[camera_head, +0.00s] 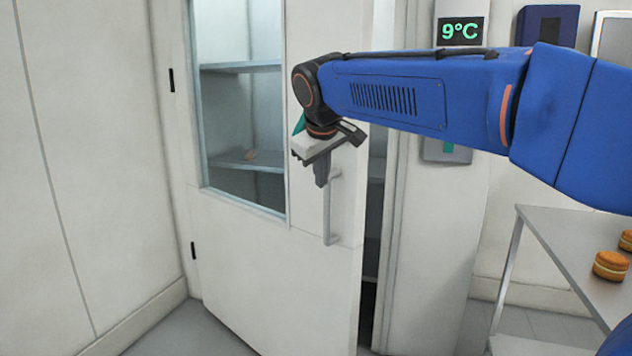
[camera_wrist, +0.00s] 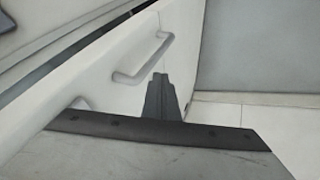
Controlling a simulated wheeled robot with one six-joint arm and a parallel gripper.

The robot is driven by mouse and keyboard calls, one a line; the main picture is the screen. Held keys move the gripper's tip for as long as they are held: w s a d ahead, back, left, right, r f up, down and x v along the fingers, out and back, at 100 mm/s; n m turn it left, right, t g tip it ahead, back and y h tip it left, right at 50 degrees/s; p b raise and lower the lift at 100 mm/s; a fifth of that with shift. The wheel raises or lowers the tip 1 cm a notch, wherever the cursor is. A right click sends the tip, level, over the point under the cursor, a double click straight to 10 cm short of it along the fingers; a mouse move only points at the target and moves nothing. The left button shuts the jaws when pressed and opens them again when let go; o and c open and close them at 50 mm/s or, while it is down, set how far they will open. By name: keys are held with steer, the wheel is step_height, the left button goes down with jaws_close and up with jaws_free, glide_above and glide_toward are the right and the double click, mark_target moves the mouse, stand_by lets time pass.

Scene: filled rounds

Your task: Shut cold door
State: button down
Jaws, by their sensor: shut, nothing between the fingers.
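The cold door (camera_head: 265,262) is a white hinged door with a window in its upper part. Its hinges are on the left, and it stands ajar, with a dark gap between its right edge and the frame. A grey vertical bar handle (camera_head: 328,215) is near its right edge; the handle also shows in the wrist view (camera_wrist: 145,62). My gripper (camera_head: 321,180) is shut and empty, pointing down in front of the door close to the handle's top. In the wrist view its fingers (camera_wrist: 160,80) appear beside the handle; I cannot tell whether they touch it.
A display reading 9°C (camera_head: 461,31) is on the wall to the right of the doorway. A metal table (camera_head: 560,245) with round filled pastries (camera_head: 611,265) stands at the right. Shelves (camera_head: 240,67) show through the window. Grey floor is open in front of the door.

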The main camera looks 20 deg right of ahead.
steer(key=w+a+r, duration=0.3)
steer(key=w, duration=0.2)
glide_toward(317, 191)
steer(key=shift+n, duration=0.3)
steer(key=f, duration=0.2)
steer(key=w+a+f, duration=0.1)
steer(key=f, duration=0.1)
steer(key=shift+w, duration=0.1)
steer(key=shift+w+d, duration=0.45)
steer(key=shift+d, duration=0.3)
steer(key=shift+w, duration=0.1)
